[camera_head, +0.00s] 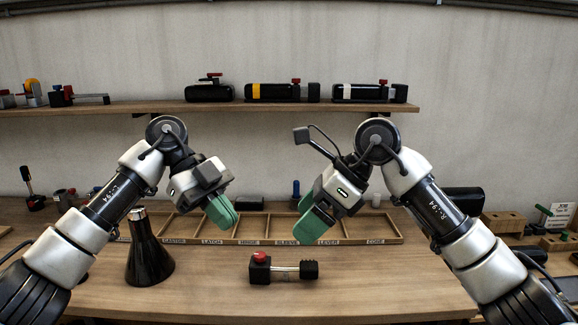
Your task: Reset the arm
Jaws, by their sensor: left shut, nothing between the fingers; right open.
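My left gripper (221,211) has green fingers and is held above the wooden bench at centre left. Its fingers are together with nothing between them. My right gripper (311,219) also has green fingers and hangs above the bench right of centre, pointing down and left. It is open and nothing shows in it. Both arms are raised and bent, the left coming in from the left edge and the right from the right edge. Neither gripper touches anything that I can see.
A labelled wooden tray (265,241) lies behind a black part with a red knob and clear tube (284,269). A black cone (148,255) stands at left. A shelf (257,107) with several devices runs behind. The bench front (215,300) is clear.

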